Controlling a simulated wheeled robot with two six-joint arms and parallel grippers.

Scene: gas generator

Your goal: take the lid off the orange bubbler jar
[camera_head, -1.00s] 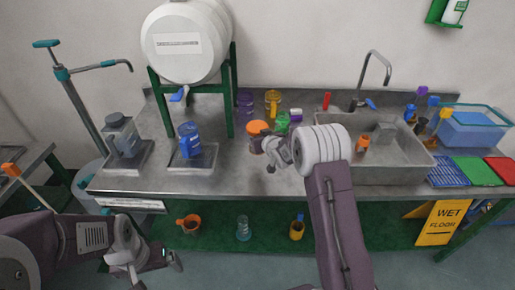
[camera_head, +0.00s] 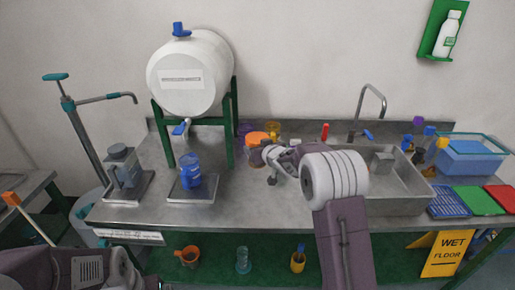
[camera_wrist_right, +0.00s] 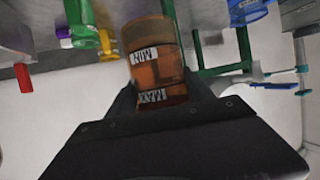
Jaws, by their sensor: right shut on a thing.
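The orange bubbler jar shows in the right wrist view as an amber jar (camera_wrist_right: 152,50) with MIN and MAX labels, appearing upside down in that picture. My right gripper (camera_head: 264,155) is shut on it, with the black fingers around the MAX end. In the head view the orange lid (camera_head: 257,138) shows above the jaws, on top of the jar. The lid is hidden in the wrist view. The jar looks raised over the bench, though the gap beneath it is hard to judge. My left arm shows at the bottom left; its gripper is outside the frame.
A yellow vessel (camera_head: 272,130) and a purple one (camera_head: 245,130) stand behind the jar. A white barrel (camera_head: 190,72) on a green stand is to the left, with a blue container (camera_head: 190,171) on a scale before it. The sink (camera_head: 395,205) is right.

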